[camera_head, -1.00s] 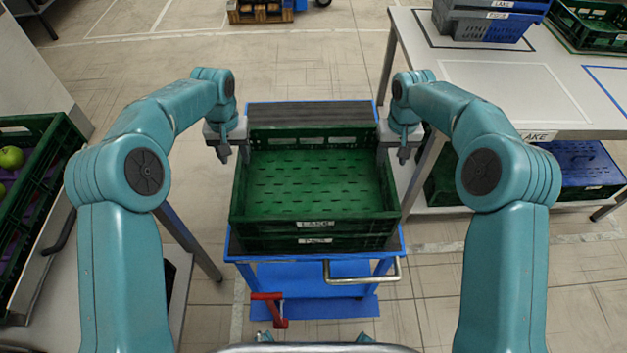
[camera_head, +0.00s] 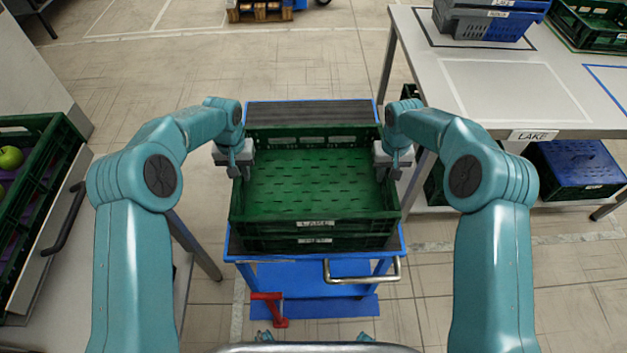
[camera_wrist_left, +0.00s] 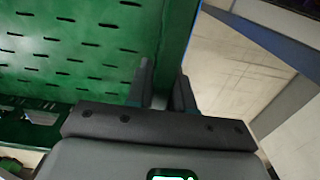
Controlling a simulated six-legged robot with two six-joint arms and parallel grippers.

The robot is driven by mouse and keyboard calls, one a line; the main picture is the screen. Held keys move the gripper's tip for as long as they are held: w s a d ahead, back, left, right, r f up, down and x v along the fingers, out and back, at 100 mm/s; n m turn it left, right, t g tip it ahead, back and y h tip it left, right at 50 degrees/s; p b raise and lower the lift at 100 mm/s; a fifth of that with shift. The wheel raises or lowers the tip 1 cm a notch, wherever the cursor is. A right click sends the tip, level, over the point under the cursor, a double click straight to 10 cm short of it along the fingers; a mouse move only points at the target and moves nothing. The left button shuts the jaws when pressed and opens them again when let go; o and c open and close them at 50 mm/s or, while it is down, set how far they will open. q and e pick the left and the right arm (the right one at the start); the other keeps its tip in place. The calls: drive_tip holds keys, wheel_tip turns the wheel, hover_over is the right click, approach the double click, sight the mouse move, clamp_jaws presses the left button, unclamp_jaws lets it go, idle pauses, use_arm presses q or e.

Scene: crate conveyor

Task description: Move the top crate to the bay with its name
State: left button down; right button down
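The top green crate (camera_head: 316,223) sits on another green crate (camera_head: 283,243) on a blue cart. The top crate is empty, and its front label seems to read LAKE; the lower label is blurred. A LAKE sign (camera_head: 535,136) is on the right table's front edge, below an empty white-outlined bay (camera_head: 515,88). My left gripper (camera_head: 240,170) is at the top crate's left wall. In the left wrist view its fingers (camera_wrist_left: 164,92) straddle the wall; whether they clamp it is unclear. My right gripper (camera_head: 388,168) is at the right wall; its grip is unclear.
Stacked grey and blue crates (camera_head: 484,22) stand behind the white bay, with a green crate (camera_head: 590,28) to their right. A blue-lidded crate (camera_head: 577,165) is on the shelf below. A green crate with apples (camera_head: 62,160) stands at left. The cart has a metal handle (camera_head: 362,279).

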use_arm(q)
drive_tip(key=shift+r, duration=0.15)
use_arm(e)
drive_tip(key=shift+r, duration=0.2)
